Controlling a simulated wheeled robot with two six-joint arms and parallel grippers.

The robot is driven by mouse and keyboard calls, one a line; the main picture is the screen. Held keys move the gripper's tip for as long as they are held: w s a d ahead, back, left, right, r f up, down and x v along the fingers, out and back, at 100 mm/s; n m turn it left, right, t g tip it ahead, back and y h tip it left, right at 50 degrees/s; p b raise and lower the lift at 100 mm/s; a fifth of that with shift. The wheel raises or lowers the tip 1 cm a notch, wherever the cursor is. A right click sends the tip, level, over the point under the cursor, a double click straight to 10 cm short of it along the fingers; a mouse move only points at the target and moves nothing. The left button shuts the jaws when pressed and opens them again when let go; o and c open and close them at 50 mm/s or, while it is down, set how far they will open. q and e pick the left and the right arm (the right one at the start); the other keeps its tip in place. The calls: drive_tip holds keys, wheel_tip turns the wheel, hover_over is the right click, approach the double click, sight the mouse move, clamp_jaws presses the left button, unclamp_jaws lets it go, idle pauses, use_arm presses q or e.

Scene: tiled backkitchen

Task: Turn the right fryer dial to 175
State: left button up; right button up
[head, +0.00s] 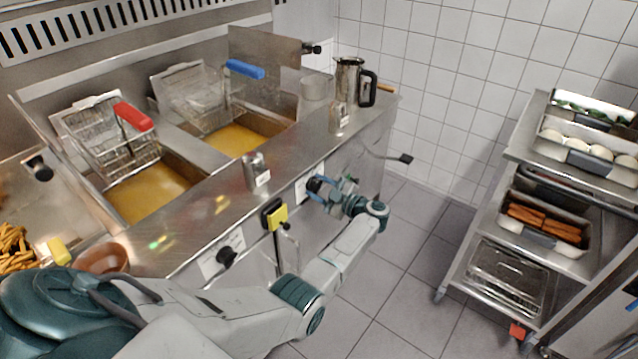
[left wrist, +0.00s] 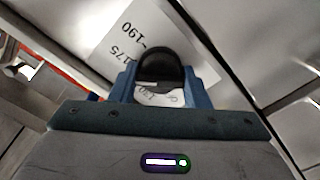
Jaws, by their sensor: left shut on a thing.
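The right fryer dial, a black round knob (left wrist: 162,68), is on the steel front panel. In the left wrist view it sits between the blue fingers of my left gripper (left wrist: 164,85), which is shut on it. A white label (left wrist: 120,48) behind the dial shows 190 and 175 upside down; other marks below are partly covered. In the head view my left gripper (head: 317,187) is at the right part of the fryer front and largely hides the dial. The dial's pointer is not clear. My right gripper is not in view.
The left fryer dial (head: 227,257) is on the same panel. A yellow-and-black item (head: 274,214) is between the dials. Baskets with a red handle (head: 133,116) and a blue handle (head: 244,69) stand over the oil. A steel trolley (head: 520,150) is at right, with open floor between.

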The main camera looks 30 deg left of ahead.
use_arm(q)
drive_tip(key=shift+m+p, duration=0.4)
drive_tip(key=shift+m, duration=0.5)
drive_tip(key=o, duration=1)
drive_tip(key=shift+c, duration=0.2)
drive_tip(key=shift+d, duration=0.1)
drive_tip(key=d+b, duration=0.2)
drive_tip(key=d, duration=0.8)
drive_tip(key=shift+s+d, duration=0.35)
drive_tip(key=shift+s, duration=0.05)
